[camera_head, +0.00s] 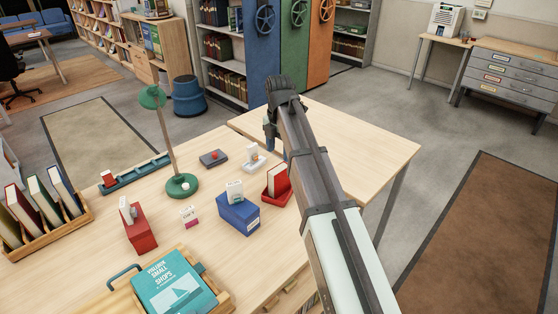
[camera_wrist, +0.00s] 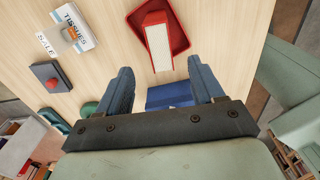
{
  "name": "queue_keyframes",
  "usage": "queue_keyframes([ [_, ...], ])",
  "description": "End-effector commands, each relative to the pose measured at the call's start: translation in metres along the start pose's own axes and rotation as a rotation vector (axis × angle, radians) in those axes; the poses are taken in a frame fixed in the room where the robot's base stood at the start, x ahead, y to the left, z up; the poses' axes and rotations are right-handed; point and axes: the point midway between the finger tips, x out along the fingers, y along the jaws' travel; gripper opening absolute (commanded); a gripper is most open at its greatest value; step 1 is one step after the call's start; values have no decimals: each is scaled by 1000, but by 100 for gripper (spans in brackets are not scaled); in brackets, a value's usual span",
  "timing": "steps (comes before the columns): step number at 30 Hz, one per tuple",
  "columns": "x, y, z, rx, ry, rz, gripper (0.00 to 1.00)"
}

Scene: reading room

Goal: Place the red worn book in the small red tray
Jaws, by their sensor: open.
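A red book (camera_head: 281,178) with pale page edges stands in the small red tray (camera_head: 283,197) near the right side of the desk. In the wrist view the book (camera_wrist: 158,46) shows its pages towards me, with the tray (camera_wrist: 184,22) around its far part. My gripper (camera_head: 270,134) is open and empty, raised above the desk's far right part in the head view. In the wrist view its two fingers (camera_wrist: 162,72) are spread wide, apart from the book. I cannot tell from here how worn the cover is.
A blue box (camera_head: 238,214) stands left of the tray. A wooden book rack (camera_head: 62,232) is at left. The adjoining tabletop (camera_head: 376,146) is clear.

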Motion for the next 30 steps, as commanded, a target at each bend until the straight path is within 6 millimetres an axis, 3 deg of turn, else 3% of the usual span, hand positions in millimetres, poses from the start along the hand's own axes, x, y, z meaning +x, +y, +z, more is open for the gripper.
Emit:
queue_keyframes([
  [3, -17, 1, 0, 0, -1, 1, 67],
  [9, -32, 0, 0, 0, 0, 1, 67],
  [23, -34, 0, 2, 5, -2, 1, 67],
  [26, -28, -2, 19, 38, -19, 8, 67],
  [30, -8, -13, 76, 151, -81, 34, 67],
])
